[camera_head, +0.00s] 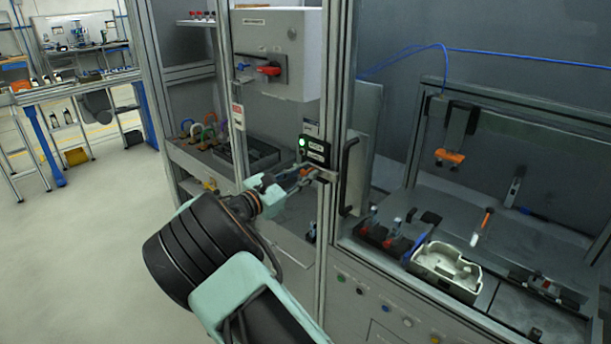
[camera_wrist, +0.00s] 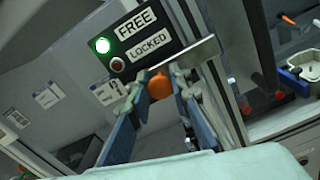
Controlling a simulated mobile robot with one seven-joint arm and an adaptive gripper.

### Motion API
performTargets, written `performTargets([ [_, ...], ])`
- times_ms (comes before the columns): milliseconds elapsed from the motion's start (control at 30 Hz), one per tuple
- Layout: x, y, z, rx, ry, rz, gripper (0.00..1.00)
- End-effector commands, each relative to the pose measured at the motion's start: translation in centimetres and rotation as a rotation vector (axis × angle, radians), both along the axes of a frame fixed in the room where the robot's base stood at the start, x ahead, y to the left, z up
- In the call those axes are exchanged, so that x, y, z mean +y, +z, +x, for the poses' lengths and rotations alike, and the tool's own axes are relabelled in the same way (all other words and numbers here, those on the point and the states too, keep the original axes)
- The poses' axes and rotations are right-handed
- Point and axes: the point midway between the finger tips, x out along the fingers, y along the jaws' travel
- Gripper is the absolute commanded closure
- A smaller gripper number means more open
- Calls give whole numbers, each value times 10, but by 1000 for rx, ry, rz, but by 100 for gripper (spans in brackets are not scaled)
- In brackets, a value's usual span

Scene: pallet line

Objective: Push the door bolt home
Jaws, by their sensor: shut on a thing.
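The door bolt shows an orange knob (camera_wrist: 160,86) and a flat metal bar (camera_wrist: 196,54) at the door post. My gripper (camera_head: 303,174) reaches the bolt from the left in the head view. In the wrist view its two blue-grey fingers stand on either side of the orange knob and are shut on it. A black sign (camera_wrist: 138,42) above the bolt reads FREE and LOCKED. The green lamp (camera_wrist: 102,46) beside FREE is lit, and the red lamp (camera_wrist: 118,65) beside LOCKED looks dim. The bolt's far end is hidden.
A dark door handle (camera_head: 348,176) stands upright right of the post. A grey cabinet with a red switch (camera_head: 269,69) is above, left of the post. A pale tray (camera_head: 446,268) lies inside the cell at right.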

Motion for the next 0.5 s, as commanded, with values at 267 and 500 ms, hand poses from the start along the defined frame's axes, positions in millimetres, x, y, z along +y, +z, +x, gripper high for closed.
performTargets([
  [267, -5, -4, -3, 5, -14, -2, 100],
  [500, -4, -3, -2, 4, -12, -1, 63],
])
